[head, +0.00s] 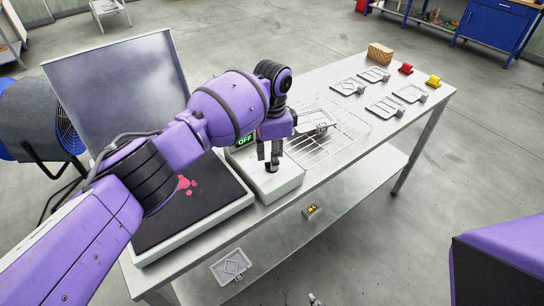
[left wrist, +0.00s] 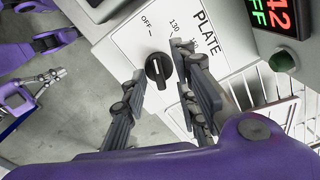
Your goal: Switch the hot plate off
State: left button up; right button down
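A black dial knob (left wrist: 158,70) sits on a pale panel (left wrist: 125,45) marked PLATE, OFF and 130. Its white mark appears to face the OFF tick. The display (left wrist: 268,15) shows red digits and a green OFF; a green OFF (head: 245,140) also shows in the head view. My left gripper (head: 270,163) is over the white control box (head: 288,184). In the left wrist view, this gripper (left wrist: 160,63) is open, its fingers on either side of the knob; contact is unclear. My right gripper (left wrist: 56,74) is away at the left, its opening unclear.
A dark plate (head: 160,222) with a pink mark lies left of the box, a grey panel (head: 115,85) upright behind it. A wire rack (head: 335,145) and several small frames lie right. A green button (left wrist: 282,60) is below the display.

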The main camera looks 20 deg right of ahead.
pick_arm(q)
notch_tip(320, 180, up, 12)
dwell(0.7)
dwell(0.4)
